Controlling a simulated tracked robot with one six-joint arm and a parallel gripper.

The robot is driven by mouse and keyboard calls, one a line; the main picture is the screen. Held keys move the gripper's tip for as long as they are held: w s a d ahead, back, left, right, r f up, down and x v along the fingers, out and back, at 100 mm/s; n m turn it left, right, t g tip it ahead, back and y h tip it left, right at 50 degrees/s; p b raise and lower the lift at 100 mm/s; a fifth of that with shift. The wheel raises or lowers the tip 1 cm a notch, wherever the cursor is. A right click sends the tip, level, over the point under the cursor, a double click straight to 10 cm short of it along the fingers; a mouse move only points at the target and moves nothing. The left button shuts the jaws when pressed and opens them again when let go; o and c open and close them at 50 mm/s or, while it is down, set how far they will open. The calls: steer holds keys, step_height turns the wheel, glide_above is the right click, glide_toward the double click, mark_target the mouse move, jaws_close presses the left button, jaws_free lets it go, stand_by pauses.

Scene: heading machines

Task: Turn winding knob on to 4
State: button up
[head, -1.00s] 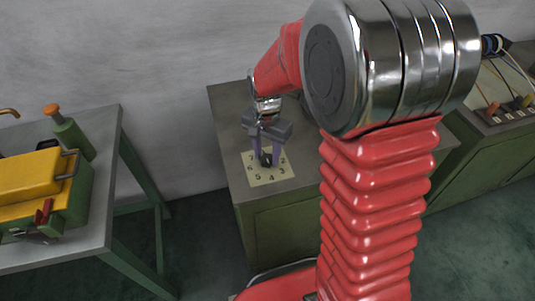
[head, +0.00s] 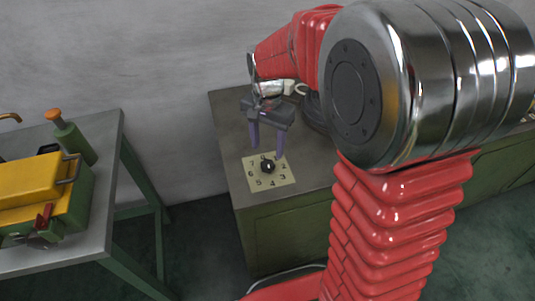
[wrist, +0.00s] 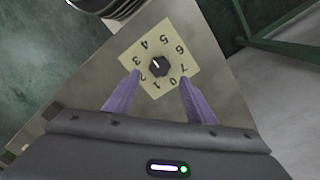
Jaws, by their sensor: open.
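The winding knob (head: 267,166) is a small black knob in the middle of a pale square dial plate (head: 283,181) with numbers, on a grey bench top. In the wrist view, the knob (wrist: 159,66) has a short white mark that appears to point toward the 4 on the plate (wrist: 181,42). My gripper (head: 267,148) is open and empty, raised above the knob, with its purple fingers pointing down. In the wrist view its fingertips (wrist: 160,76) appear on either side of the knob, apart from it.
The bench (head: 228,128) has a green cabinet below and stands against a grey wall. A table (head: 109,145) at the left holds a yellow and green box (head: 38,190) and a green bottle-shaped object (head: 72,138). Open floor lies between table and bench.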

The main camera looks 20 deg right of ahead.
step_height(320, 180, up, 7)
stand_by(0.3)
steer(key=shift+f, duration=0.1)
stand_by(0.4)
steer(key=s+r+n+t, duration=0.2)
steer(key=s+n, duration=0.2)
steer(key=s, duration=0.5)
steer(key=s+r+n+t, duration=0.3)
steer(key=s+n, duration=0.2)
steer(key=s, duration=0.5)
steer(key=shift+t, duration=0.3)
